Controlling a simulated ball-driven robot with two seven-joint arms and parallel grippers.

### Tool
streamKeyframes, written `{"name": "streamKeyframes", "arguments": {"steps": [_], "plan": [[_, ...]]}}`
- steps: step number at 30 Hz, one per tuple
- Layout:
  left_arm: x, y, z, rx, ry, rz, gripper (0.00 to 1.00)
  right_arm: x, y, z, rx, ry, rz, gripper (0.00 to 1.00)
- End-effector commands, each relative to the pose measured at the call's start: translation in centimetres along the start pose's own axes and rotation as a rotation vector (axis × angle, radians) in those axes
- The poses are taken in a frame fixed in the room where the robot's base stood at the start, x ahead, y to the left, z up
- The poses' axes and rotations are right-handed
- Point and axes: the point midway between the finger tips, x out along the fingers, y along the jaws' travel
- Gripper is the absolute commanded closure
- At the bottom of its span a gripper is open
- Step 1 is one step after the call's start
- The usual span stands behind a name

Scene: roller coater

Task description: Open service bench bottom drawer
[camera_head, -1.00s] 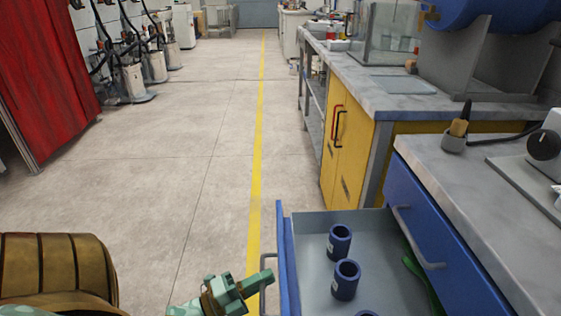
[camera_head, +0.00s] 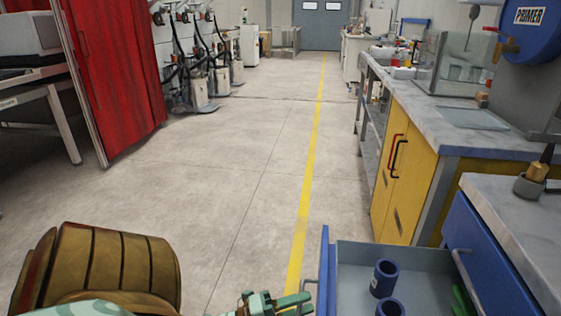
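The service bench (camera_head: 520,222) stands at the right, with a grey top and blue drawer fronts. A lower drawer (camera_head: 395,256) is pulled out, its blue front panel (camera_head: 325,270) facing left. Dark blue cups (camera_head: 385,278) and a green item (camera_head: 462,300) lie inside. Whether it is the lowest drawer is cut off by the picture edge. A closed drawer (camera_head: 490,260) with a grey handle is above it. My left gripper (camera_head: 295,301), green, is at the bottom edge beside the open drawer's handle (camera_head: 310,285); its finger gap does not show clearly. My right gripper is out of view.
A yellow cabinet (camera_head: 405,185) with a grey counter stands beyond the bench. A red panel (camera_head: 112,75) and a grey table (camera_head: 40,85) are at the left. The concrete floor (camera_head: 200,185) with a yellow line is clear between them.

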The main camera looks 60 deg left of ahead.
Motion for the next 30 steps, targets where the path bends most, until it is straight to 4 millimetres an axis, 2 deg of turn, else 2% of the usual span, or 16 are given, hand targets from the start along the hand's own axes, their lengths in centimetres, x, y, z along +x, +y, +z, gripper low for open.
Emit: {"name": "streamKeyframes", "arguments": {"steps": [4,7,21,25,30], "plan": [[-0.4,0.0,0.0,0.000,0.000,0.000,0.68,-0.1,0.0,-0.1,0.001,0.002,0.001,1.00],[-1.6,-0.1,0.0,-0.001,-0.001,0.001,0.68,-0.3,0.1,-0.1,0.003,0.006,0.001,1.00],[-13.4,0.1,0.0,-0.001,-0.001,0.004,0.68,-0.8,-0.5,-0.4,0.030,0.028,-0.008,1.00],[-15.3,0.1,0.0,0.000,0.000,0.003,0.68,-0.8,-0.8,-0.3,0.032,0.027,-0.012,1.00],[-16.3,0.0,0.0,0.001,0.000,0.001,0.68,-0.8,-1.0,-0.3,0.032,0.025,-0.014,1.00]]}}
